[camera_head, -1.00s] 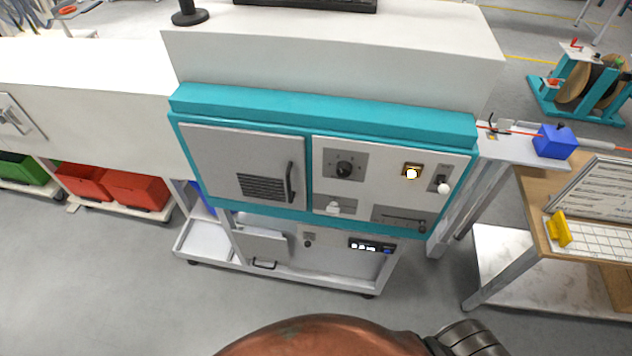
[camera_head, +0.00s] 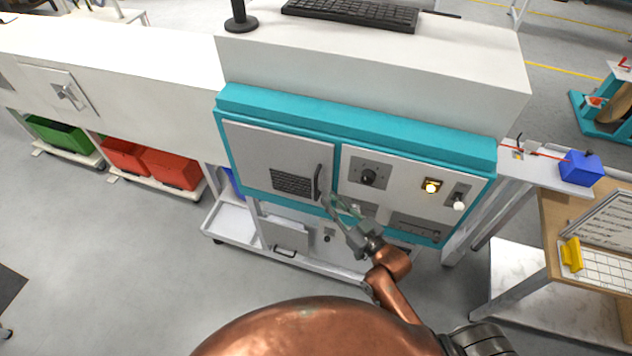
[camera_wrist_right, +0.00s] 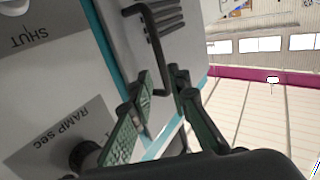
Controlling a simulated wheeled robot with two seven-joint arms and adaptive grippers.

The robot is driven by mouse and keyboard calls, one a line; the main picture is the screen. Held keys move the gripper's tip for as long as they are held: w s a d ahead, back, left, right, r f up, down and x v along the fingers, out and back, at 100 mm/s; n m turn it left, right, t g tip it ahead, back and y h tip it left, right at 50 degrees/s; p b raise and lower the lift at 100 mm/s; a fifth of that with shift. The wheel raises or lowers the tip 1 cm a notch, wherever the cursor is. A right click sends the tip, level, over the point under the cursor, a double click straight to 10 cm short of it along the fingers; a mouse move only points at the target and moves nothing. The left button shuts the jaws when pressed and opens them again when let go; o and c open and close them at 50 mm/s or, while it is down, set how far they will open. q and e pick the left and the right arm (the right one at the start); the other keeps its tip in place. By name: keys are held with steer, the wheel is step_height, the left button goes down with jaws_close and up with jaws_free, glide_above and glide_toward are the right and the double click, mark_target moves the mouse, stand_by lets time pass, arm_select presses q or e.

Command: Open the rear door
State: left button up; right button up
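A grey door (camera_head: 265,155) with a dark vent grille sits shut in the teal-framed machine front. Its black bar handle (camera_head: 319,182) is on its right edge; the handle also shows in the right wrist view (camera_wrist_right: 150,35). My right gripper (camera_head: 330,200) is at the lower end of this handle. In the wrist view its fingers (camera_wrist_right: 160,88) are apart, with the handle's lower end between or just beyond them; I cannot tell whether they touch it. My left gripper is not in view. No label marks which door is the rear one.
A control panel (camera_head: 405,190) with knob and lit button is right of the door. A lower panel (camera_head: 285,235) has its own handle. A white cabinet on the left has a latch (camera_head: 68,92). Red bins (camera_head: 170,168) stand below it.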

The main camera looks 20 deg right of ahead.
mark_target(317, 186)
steer(key=x, duration=0.4)
steer(key=r+p+x, duration=0.1)
steer(key=x, duration=0.1)
steer(key=shift+w+a, duration=0.2)
steer(key=shift+a, duration=0.05)
steer(key=shift+w+a, duration=0.2)
steer(key=shift+w, duration=0.3)
steer(key=shift+c, duration=0.5)
jaws_close()
